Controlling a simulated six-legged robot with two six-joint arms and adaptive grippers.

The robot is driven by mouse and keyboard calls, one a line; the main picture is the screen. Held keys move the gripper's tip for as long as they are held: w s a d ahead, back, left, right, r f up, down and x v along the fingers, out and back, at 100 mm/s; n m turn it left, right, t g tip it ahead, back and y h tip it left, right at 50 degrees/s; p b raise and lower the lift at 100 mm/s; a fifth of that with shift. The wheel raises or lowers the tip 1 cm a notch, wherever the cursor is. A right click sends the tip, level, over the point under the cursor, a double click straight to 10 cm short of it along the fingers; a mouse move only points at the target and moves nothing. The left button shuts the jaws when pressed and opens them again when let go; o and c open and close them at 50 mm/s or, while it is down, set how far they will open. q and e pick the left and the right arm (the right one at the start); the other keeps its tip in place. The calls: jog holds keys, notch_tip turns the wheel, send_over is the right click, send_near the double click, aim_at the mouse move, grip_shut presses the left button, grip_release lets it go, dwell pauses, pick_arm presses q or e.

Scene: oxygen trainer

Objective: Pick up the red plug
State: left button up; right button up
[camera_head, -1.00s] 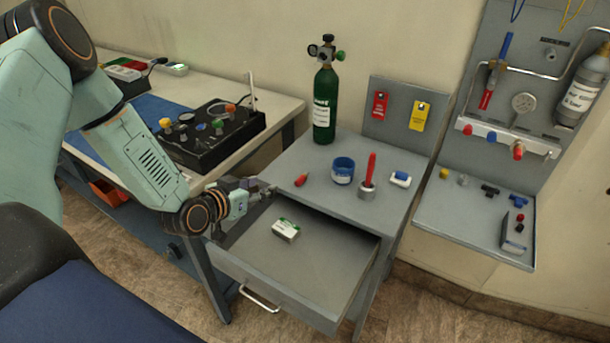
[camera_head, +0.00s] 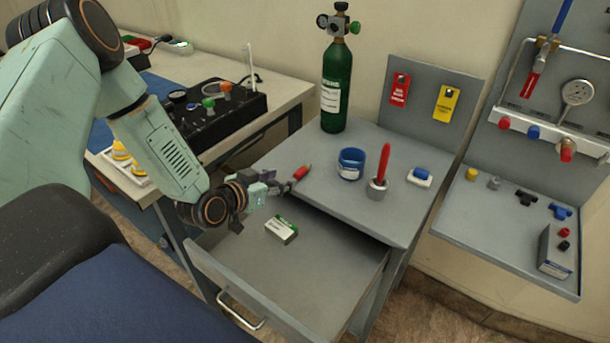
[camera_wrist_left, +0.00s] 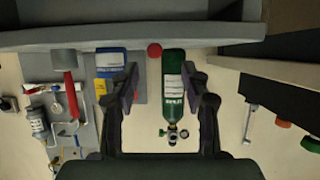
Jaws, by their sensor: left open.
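The small red plug (camera_head: 303,172) lies near the front left edge of the grey table top (camera_head: 335,202). In the left wrist view a round red end, apparently the plug (camera_wrist_left: 154,50), shows just beyond the gap between the fingers. My left gripper (camera_head: 286,183) is low at the table's front left edge, right by the plug. Its fingers stand apart in the wrist view (camera_wrist_left: 160,78), with nothing clearly held between them. Whether they touch the plug is hard to tell. My right gripper is out of view.
An open drawer (camera_head: 250,270) with a small white-green box (camera_head: 281,230) lies under the gripper. A blue cup (camera_head: 351,163), a red rod in a holder (camera_head: 380,170) and a green cylinder (camera_head: 334,85) stand on the table. A black control box (camera_head: 210,112) is left.

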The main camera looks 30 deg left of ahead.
aim_at(297, 173)
pick_arm(q)
jog(key=shift+w+d+b, duration=0.45)
jog(key=shift+w+d, duration=0.05)
jog(key=shift+w, duration=0.05)
jog(key=shift+w+f, duration=0.1)
jog(key=shift+w, duration=0.25)
jog(key=x, duration=0.2)
jog(key=b+x, duration=0.1)
jog(key=x, duration=0.1)
jog(key=shift+s+a+f, duration=0.1)
jog(key=shift+a+f, duration=0.1)
jog(key=shift+f, duration=0.05)
jog(key=shift+w+b, duration=0.3)
jog(key=shift+b, duration=0.05)
jog(key=shift+w+d+r, duration=0.1)
jog(key=shift+w+d, duration=0.15)
jog(key=shift+d, duration=0.05)
jog(key=shift+w+a, duration=0.1)
jog(key=shift+a, duration=0.1)
jog(key=shift+c, duration=0.9)
jog(key=shift+d, duration=0.15)
jog(key=c, duration=0.6)
grip_shut()
